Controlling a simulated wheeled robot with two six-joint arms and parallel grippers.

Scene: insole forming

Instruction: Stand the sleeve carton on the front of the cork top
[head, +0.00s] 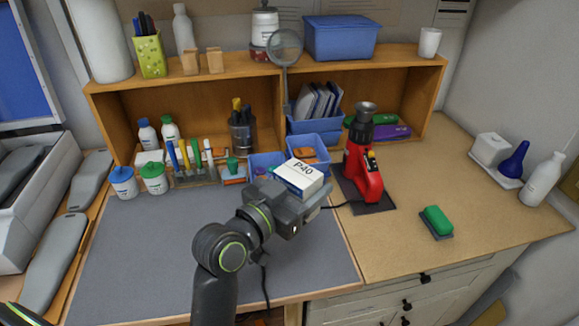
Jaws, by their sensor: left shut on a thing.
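The sleeve carton (299,177) is a small white box marked P40 with a blue band along its lower edge. My left gripper (308,200) is shut on it and holds it near the right edge of the grey mat, in front of the blue bins. The gripper hides the carton's lower part. The cork top (428,184) is the tan speckled counter at the right. Its front stretch, above the white drawers, is to the right of the carton. My right gripper is not in view.
A red machine (363,165) on a dark base stands on the cork top, just right of the carton. A green-topped block (437,220) lies near the front right. The cork between them and the front edge is clear. A white bottle (543,180) stands far right.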

